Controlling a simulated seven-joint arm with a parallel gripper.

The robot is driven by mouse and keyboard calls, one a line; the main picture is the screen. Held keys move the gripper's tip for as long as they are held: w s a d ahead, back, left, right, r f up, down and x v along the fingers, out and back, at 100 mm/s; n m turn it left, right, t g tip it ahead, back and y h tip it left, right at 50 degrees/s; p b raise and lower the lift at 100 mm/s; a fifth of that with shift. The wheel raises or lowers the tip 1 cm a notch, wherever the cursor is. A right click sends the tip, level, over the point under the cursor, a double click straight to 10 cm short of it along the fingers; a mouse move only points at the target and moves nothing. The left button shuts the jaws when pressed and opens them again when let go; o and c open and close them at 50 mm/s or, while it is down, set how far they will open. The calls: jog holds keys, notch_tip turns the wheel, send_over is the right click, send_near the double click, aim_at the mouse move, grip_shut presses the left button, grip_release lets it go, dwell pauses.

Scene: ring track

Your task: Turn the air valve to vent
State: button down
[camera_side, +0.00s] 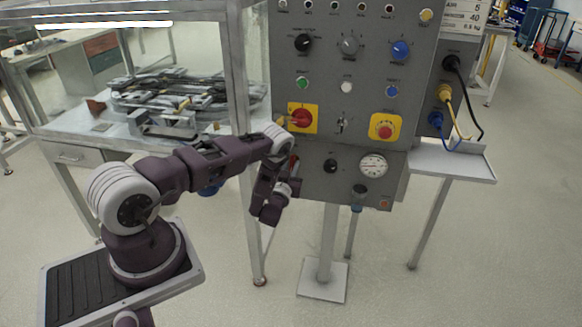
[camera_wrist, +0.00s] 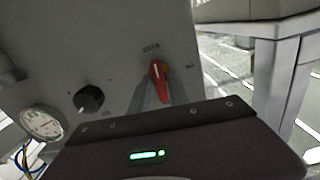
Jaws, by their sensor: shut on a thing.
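The air valve has a red handle with a white mark, seen in the wrist view (camera_wrist: 158,72) on the grey panel's lower part. Its top points up and slightly left, roughly toward a small label above it; another small label sits to its right. These labels are too small to read. In the side view a bit of the red handle (camera_side: 294,161) shows beside my wrist. My gripper (camera_side: 290,185) is at the valve, shut on the handle.
A black knob (camera_wrist: 88,99) and a pressure gauge (camera_wrist: 42,122) lie left of the valve in the wrist view. A red rotary switch (camera_side: 302,118) on a yellow plate is just above my wrist. A metal frame post (camera_side: 240,90) stands close left of the panel.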

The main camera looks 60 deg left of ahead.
jog(key=shift+n, duration=0.6)
jog(key=c, duration=1.4)
grip_release()
jog(key=shift+c, duration=0.2)
